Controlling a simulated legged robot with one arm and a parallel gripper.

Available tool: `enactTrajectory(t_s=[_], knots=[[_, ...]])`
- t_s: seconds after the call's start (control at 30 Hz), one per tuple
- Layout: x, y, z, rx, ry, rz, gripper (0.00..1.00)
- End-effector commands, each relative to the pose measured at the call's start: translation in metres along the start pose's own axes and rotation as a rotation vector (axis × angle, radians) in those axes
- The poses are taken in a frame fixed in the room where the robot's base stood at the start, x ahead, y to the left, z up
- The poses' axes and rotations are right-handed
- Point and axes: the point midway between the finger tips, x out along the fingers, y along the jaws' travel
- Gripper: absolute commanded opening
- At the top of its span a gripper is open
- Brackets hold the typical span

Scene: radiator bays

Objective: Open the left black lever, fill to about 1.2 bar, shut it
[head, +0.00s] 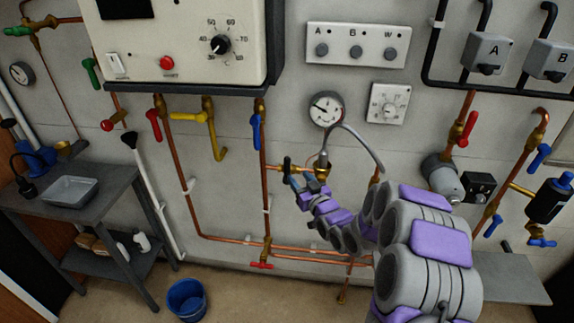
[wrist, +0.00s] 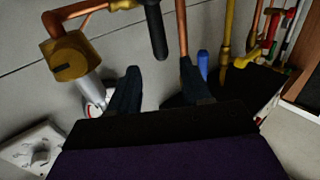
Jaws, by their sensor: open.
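The left black lever (wrist: 157,32) hangs down from its brass valve in the wrist view, between and just beyond my fingertips. My gripper (wrist: 160,78) is open, one dark finger on each side of the lever's line, with no visible grip on it. In the head view my gripper (head: 299,186) is beside the brass valve (head: 286,165) on the copper pipe; the lever there is hard to separate from the fingers. The round pressure gauge (head: 326,108) is above; its needle is too small to read exactly. A grey hose (head: 367,142) loops right from the brass fitting (head: 322,166).
A boiler (head: 180,45) hangs above left, with red, yellow and blue levers (head: 257,132) below it. A thermostat (head: 388,103) is right of the gauge. A blue bucket (head: 187,301) and a grey bench (head: 105,190) stand left. Copper pipes run close around my gripper.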

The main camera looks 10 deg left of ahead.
Motion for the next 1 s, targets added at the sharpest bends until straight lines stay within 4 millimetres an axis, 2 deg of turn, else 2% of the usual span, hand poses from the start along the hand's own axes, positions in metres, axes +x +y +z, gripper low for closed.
enactTrajectory(t_s=[0.2, 0.6, 0.8, 1.0], knots=[[0.034, -0.001, 0.001, -0.002, 0.002, -0.003, 0.48], [0.085, 0.0, 0.002, -0.001, -0.002, -0.001, 0.48], [0.098, -0.001, 0.001, 0.0, -0.001, -0.001, 0.48], [0.101, 0.0, -0.001, 0.001, 0.0, 0.0, 0.48]])
